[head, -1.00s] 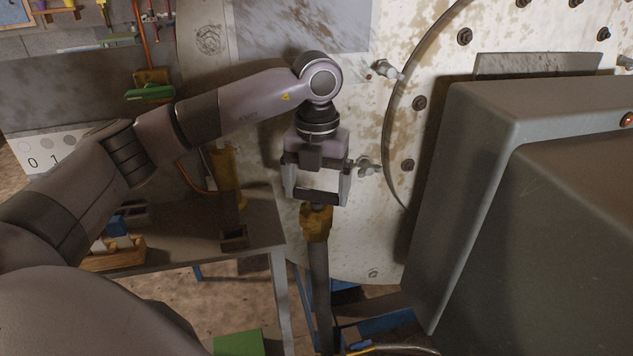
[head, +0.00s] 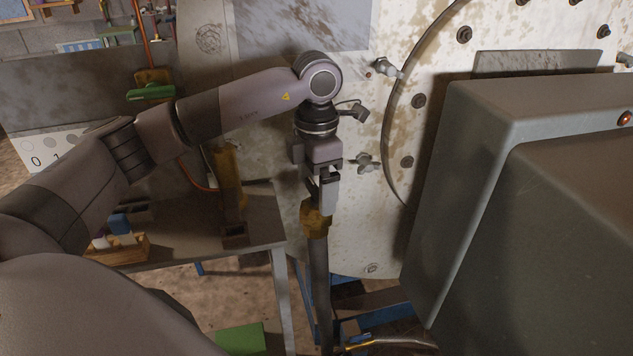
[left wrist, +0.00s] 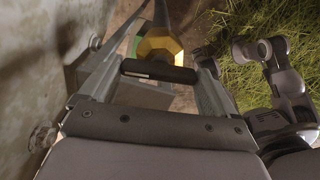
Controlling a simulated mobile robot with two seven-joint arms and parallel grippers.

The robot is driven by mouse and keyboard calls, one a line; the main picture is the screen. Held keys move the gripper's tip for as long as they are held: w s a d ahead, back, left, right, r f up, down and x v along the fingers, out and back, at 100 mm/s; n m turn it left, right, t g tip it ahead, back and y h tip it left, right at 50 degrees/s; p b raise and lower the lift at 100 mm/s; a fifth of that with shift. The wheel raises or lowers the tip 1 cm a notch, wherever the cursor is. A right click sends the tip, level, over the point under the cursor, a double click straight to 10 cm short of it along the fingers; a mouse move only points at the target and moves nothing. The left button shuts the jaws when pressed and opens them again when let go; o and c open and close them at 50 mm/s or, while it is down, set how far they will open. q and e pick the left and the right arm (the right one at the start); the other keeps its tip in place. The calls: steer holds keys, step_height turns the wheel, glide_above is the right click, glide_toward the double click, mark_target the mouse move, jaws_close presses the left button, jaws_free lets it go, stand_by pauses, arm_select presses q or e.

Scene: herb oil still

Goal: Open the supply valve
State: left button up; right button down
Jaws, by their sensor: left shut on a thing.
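The valve at my left gripper has a brass body (head: 315,220) on top of an upright dark pipe (head: 319,285). In the left wrist view the brass body (left wrist: 160,46) is just beyond a black bar handle (left wrist: 158,71), which lies across between the fingers. My left gripper (head: 324,188) points down from above and is shut on this handle. In the head view the gripper is seen nearly edge-on and hides most of the handle. My right gripper cannot be made out in either view.
A large stained round plate (head: 385,225) with bolts and wing clamps stands behind the valve. A big grey housing (head: 470,190) fills the right side. A bench (head: 190,235) stands to the left. A green-handled valve (head: 151,93) sits on a pipe at upper left.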

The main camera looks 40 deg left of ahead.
mark_target(316, 188)
arm_select(q)
steer(key=shift+r+m, duration=0.1)
steer(key=shift+m, duration=0.9)
steer(key=o, duration=0.8)
steer(key=shift+c, duration=0.2)
steer(key=shift+r, duration=3.55)
